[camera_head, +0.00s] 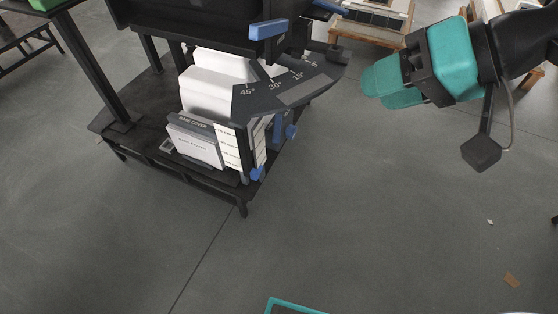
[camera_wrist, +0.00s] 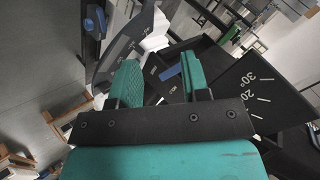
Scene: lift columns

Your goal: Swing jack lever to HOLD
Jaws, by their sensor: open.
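My gripper (camera_head: 382,86), with teal fingers, is in the air to the right of the dark machine stand. In the wrist view the two fingers of my gripper (camera_wrist: 160,76) are apart. A blue handle (camera_wrist: 172,72) shows between and beyond the fingertips, near the right finger; I cannot tell whether it touches. In the head view a blue bar (camera_head: 328,6) is at the top edge and a blue grip (camera_head: 268,30) is on the machine's front. I cannot tell which blue part is the jack lever.
An angle scale plate (camera_head: 290,88) marked 45°, 30° and 15° juts out from the stand. Blue knobs (camera_head: 290,131) sit below it. White boxes (camera_head: 212,85) and base cover cartons (camera_head: 195,145) stand on the dark lower deck (camera_head: 120,130). The grey floor at lower right is mostly clear.

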